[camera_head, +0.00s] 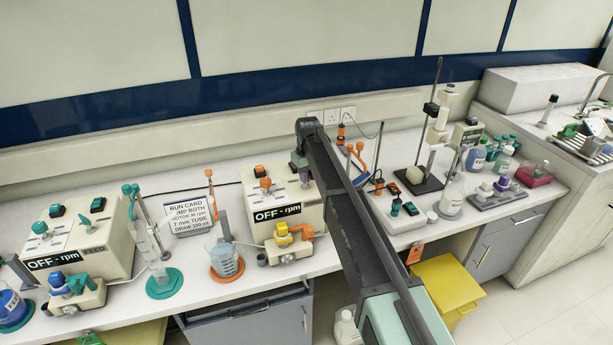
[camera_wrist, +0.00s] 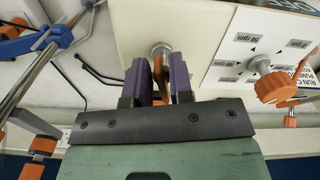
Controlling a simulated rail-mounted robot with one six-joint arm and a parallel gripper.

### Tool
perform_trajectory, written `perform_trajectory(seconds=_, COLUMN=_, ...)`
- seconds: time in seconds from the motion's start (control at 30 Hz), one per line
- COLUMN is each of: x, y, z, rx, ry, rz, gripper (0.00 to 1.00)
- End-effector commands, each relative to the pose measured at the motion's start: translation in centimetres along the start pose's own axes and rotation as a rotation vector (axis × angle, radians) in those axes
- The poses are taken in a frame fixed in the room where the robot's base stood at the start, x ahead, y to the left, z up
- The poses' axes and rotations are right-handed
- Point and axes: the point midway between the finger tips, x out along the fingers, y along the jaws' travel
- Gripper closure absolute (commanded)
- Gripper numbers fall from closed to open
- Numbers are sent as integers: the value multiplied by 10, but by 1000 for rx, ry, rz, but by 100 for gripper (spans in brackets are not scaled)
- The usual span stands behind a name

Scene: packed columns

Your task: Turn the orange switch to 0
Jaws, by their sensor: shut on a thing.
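The cream pump box (camera_head: 300,212) with the "OFF - rpm" display stands right of the middle of the bench. My gripper (camera_head: 302,166) is over the right part of its top. In the wrist view, the purple fingers of my gripper (camera_wrist: 160,82) are shut on an orange switch (camera_wrist: 161,68), which shows as a narrow strip between them. Its round metal mount (camera_wrist: 160,48) meets the cream surface. The fingers hide most of the switch, and I cannot read its position or any 0 mark.
An orange dial knob (camera_wrist: 276,88) on a white rpm-marked plate is beside my gripper. A yellow-and-orange pump head (camera_head: 283,236) is in front of the box. A beaker (camera_head: 226,262) stands left. A stand (camera_head: 418,178) and small control box (camera_head: 398,214) stand right.

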Motion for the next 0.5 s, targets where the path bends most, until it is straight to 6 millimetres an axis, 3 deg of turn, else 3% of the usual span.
perform_trajectory(seconds=0.5, x=0, y=6, z=-1, rx=-421, ry=-1, rz=0, gripper=100)
